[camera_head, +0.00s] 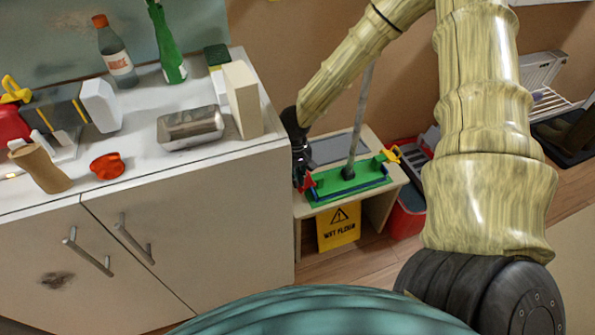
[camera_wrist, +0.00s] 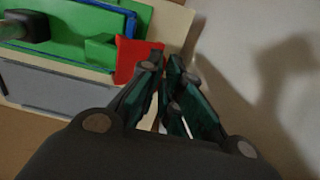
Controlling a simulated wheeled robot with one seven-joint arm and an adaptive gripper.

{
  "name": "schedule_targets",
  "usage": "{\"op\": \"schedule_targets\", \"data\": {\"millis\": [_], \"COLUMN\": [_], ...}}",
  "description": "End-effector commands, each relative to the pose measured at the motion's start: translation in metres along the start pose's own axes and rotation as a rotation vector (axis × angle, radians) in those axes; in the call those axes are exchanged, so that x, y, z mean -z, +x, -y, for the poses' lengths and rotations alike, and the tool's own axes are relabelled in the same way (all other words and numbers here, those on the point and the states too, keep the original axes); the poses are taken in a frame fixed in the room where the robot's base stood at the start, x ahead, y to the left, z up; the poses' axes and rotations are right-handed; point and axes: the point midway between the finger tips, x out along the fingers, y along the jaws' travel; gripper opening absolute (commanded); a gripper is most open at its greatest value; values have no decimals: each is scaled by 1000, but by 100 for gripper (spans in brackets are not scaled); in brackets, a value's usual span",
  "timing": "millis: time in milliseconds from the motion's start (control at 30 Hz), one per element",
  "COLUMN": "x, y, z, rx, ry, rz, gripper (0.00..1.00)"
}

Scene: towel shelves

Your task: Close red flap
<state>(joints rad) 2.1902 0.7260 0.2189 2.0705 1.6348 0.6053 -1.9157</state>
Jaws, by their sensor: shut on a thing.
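A green mop holder (camera_head: 345,185) with a blue edge lies on a small wooden table (camera_head: 303,213). Its red flap (camera_head: 308,184) is at the left end, and a yellow flap (camera_head: 392,154) sticks up at the right end. In the wrist view the red flap (camera_wrist: 132,62) meets the fingertips of my gripper (camera_wrist: 163,64). The fingers are close together on the flap's edge; the exact contact is hard to see.
A grey pole (camera_head: 361,120) rises from the mop holder. A grey flat panel (camera_head: 330,149) lies behind it. A white cabinet (camera_head: 200,215) with bottles and a metal box (camera_head: 190,127) stands close on the left. A yellow wet-floor sign (camera_head: 338,228) hangs below the table front; a red bin (camera_head: 405,215) is at right.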

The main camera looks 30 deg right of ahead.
Motion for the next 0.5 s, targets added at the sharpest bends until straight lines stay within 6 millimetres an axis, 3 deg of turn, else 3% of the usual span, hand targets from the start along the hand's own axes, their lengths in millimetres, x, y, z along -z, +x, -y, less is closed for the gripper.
{"op": "schedule_targets", "data": {"millis": [500], "x": [-2], "y": [4], "z": [5], "rx": [-58], "ry": [-3], "rz": [-1], "gripper": [0]}}
